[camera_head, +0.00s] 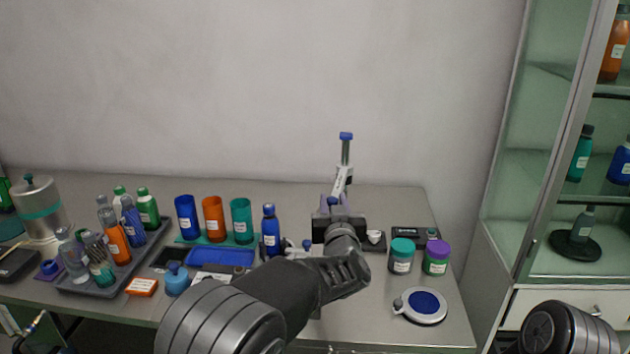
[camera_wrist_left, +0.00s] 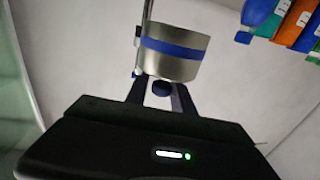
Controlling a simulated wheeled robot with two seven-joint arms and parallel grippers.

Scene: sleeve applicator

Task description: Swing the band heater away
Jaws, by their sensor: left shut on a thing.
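In the left wrist view, the band heater (camera_wrist_left: 172,66) shows as a metal ring with a blue stripe, just beyond my fingertips. My left gripper (camera_wrist_left: 161,92) is shut on its small dark blue knob, which sits between the two fingers. A thin upright rod runs beside the band's left edge. In the head view, my left gripper (camera_head: 336,203) is in front of a white upright stand (camera_head: 344,165) with a blue cap. My gripper and forearm hide the band heater there. Only a link of my right arm shows at lower right; its gripper is out of view.
Bottles stand in a grey tray (camera_head: 72,288) at left, near blue, orange and teal cups (camera_head: 213,219). Teal-lidded and purple-lidded jars (camera_head: 436,258) and a round blue-topped disc (camera_head: 421,305) are right of my arm. A glass cabinet (camera_head: 560,200) stands at far right.

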